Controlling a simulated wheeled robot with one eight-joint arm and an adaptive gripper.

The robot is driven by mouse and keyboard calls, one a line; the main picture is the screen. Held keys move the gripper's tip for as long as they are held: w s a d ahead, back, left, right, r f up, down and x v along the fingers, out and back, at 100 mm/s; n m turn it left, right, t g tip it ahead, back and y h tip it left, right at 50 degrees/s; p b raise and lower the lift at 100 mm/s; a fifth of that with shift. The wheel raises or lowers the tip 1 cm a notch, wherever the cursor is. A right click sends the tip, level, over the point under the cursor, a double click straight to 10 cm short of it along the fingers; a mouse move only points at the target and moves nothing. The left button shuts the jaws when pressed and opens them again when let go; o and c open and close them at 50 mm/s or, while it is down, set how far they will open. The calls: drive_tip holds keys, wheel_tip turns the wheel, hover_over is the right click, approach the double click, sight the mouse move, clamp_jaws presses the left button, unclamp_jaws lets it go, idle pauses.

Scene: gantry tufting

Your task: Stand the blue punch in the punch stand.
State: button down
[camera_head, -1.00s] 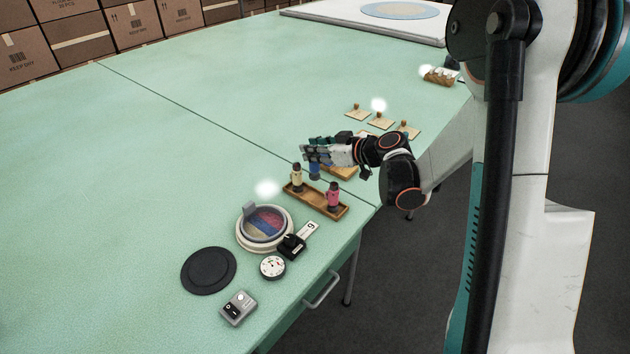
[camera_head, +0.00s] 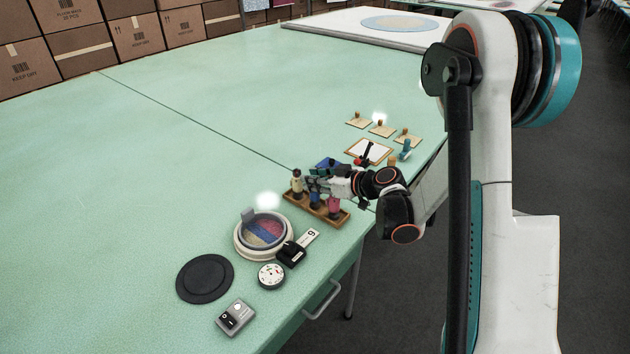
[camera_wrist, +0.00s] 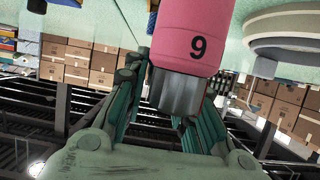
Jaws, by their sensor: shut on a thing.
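The punch stand (camera_head: 343,219) is a brown wooden tray near the table's right edge. A cream punch (camera_head: 297,182) stands upright at its left end and a pink punch (camera_head: 335,205) at its right end. The blue punch (camera_head: 314,198) is between them, low at the stand's middle; I cannot tell if it is fully seated. My gripper (camera_head: 313,184) is shut on its upper part and partly hides it.
A round pot (camera_head: 262,235) with coloured contents, a black device (camera_head: 291,254) and a white dial (camera_head: 271,275) lie in front of the stand. A black disc (camera_head: 205,279) and a grey switch box (camera_head: 235,317) are nearer. A white-topped board (camera_head: 369,152) lies behind. The left table is clear.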

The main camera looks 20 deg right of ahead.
drive_tip(key=shift+f, duration=0.2)
drive_tip(key=c, duration=1.3)
unclamp_jaws()
drive_tip(key=shift+r, duration=0.1)
drive_tip(key=shift+r, duration=0.1)
drive_tip(key=shift+s+d+r, duration=0.15)
drive_tip(key=shift+d+r, duration=0.05)
drive_tip(key=p+v, duration=0.3)
drive_tip(key=v, duration=0.8)
drive_tip(key=shift+s+d, duration=0.1)
drive_tip(key=shift+s, duration=0.1)
